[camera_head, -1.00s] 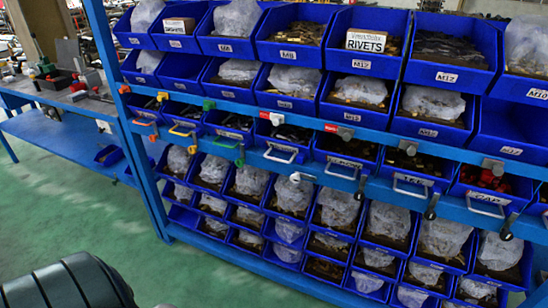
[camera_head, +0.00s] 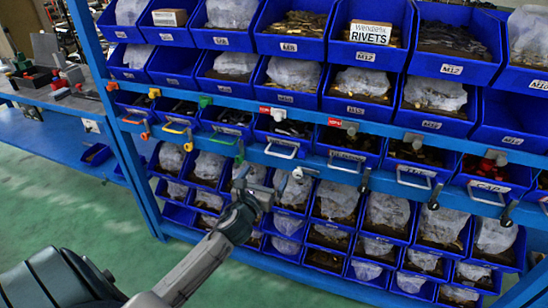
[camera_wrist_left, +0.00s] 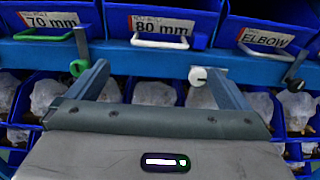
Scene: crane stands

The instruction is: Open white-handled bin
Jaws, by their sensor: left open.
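A row of blue bins with pull handles runs along the blue rail. A white handle (camera_head: 282,150) shows in the head view above my left gripper (camera_head: 254,186), and more white handles continue to its right. In the left wrist view, the bin labelled 80 mm has a white handle (camera_wrist_left: 158,42). It lies just beyond and above the gap between the open fingers of my left gripper (camera_wrist_left: 158,72). The fingers are apart, empty and not around the handle. My right gripper is out of view.
Orange (camera_head: 145,130), yellow (camera_head: 177,126) and green (camera_head: 222,138) handles are to the left. Dark levers hang from the rail, one (camera_head: 434,196) at right. A white knob (camera_wrist_left: 197,75) sits near the right finger. Lower bins hold bagged parts. The green floor (camera_head: 75,210) is open at left.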

